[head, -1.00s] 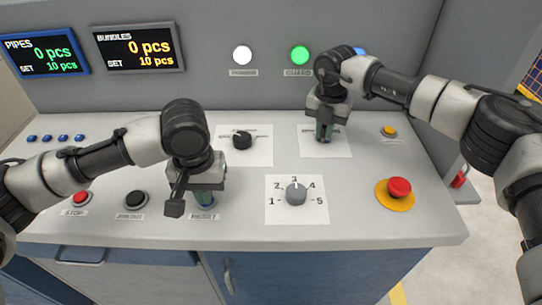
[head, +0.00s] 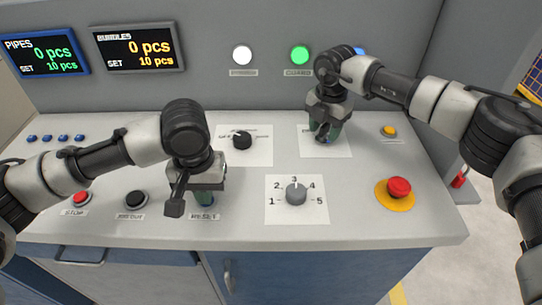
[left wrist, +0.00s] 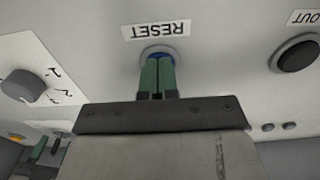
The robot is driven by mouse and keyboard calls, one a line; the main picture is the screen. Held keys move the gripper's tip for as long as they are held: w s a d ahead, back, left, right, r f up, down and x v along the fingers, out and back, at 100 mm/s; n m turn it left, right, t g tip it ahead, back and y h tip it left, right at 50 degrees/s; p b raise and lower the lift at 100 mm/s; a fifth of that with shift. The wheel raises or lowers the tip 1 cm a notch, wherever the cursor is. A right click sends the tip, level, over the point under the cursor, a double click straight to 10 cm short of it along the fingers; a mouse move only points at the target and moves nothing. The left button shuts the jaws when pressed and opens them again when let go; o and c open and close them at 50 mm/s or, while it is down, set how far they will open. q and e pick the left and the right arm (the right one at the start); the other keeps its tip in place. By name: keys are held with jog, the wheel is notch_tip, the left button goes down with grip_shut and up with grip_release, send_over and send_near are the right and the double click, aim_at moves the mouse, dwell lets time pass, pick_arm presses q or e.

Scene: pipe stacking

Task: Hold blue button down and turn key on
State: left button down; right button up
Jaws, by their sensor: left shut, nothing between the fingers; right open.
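The blue button (left wrist: 160,54) sits in a grey ring under the upside-down RESET label in the left wrist view. My left gripper (head: 205,202) is shut, with its green fingertips against the button's face; how far it is pressed I cannot tell. In the head view the gripper hides most of the button. My right gripper (head: 326,132) is open and points down over the white plate (head: 342,148) at the back right of the panel. Its fingers and body hide what sits on that plate, so the key itself is not clearly visible.
A black selector knob (head: 242,140) stands left of my right gripper. A grey dial (head: 296,194) numbered 1 to 5 lies between the grippers. A red emergency button (head: 399,188) is at right. Black (head: 135,200) and red (head: 82,199) buttons are left. The green lamp (head: 300,54) is lit.

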pick_arm(q)
jog(key=shift+s+f, duration=0.2)
jog(key=shift+f, duration=0.15)
pick_arm(e)
jog(key=shift+r, duration=3.4)
pick_arm(q)
notch_tip(320, 180, up, 10)
jog(key=shift+w+r, duration=0.2)
jog(key=shift+r, duration=0.05)
pick_arm(e)
jog(key=shift+w, duration=0.1)
